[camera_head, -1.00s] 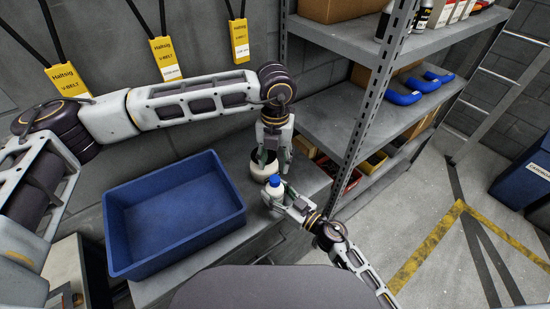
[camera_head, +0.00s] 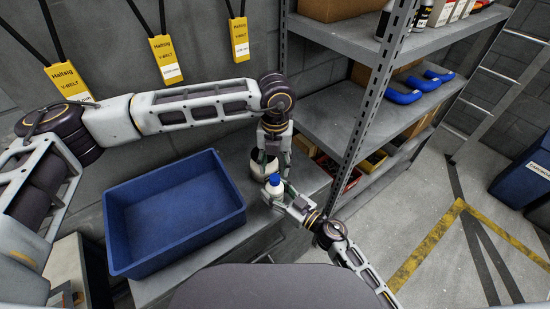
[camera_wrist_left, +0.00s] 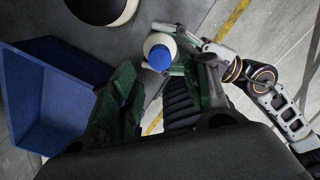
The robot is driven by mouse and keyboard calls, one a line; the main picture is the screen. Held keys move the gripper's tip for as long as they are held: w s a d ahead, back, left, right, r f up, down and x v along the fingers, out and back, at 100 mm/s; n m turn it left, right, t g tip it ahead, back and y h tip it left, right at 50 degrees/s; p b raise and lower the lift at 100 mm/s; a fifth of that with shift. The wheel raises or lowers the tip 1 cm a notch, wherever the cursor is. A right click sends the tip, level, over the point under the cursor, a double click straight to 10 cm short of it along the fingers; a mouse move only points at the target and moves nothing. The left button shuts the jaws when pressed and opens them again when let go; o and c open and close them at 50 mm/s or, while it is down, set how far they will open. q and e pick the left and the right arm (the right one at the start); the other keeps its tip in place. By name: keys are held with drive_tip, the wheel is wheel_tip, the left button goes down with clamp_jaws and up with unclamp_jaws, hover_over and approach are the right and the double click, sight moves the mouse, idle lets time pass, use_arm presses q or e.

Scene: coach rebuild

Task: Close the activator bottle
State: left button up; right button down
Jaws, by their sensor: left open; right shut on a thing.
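The activator bottle (camera_head: 277,190) is small and white with a blue cap (camera_head: 272,179) on its top. It stands roughly upright, held by my right gripper (camera_head: 279,196), which is shut on its body. In the left wrist view the blue cap (camera_wrist_left: 162,56) and white shoulder show from above, with the right gripper on the bottle's right side. My left gripper (camera_head: 272,160) is open and points down, just above and behind the cap. Its two green fingers (camera_wrist_left: 167,66) stand apart with the bottle ahead, between their tips. I cannot tell whether the cap is fully tightened.
An empty blue bin (camera_head: 180,262) lies to the left. A metal shelf rack (camera_head: 335,115) rises close on the right.

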sight(275, 177)
use_arm(q)
drive_tip(key=shift+f, duration=2.85)
clamp_jaws()
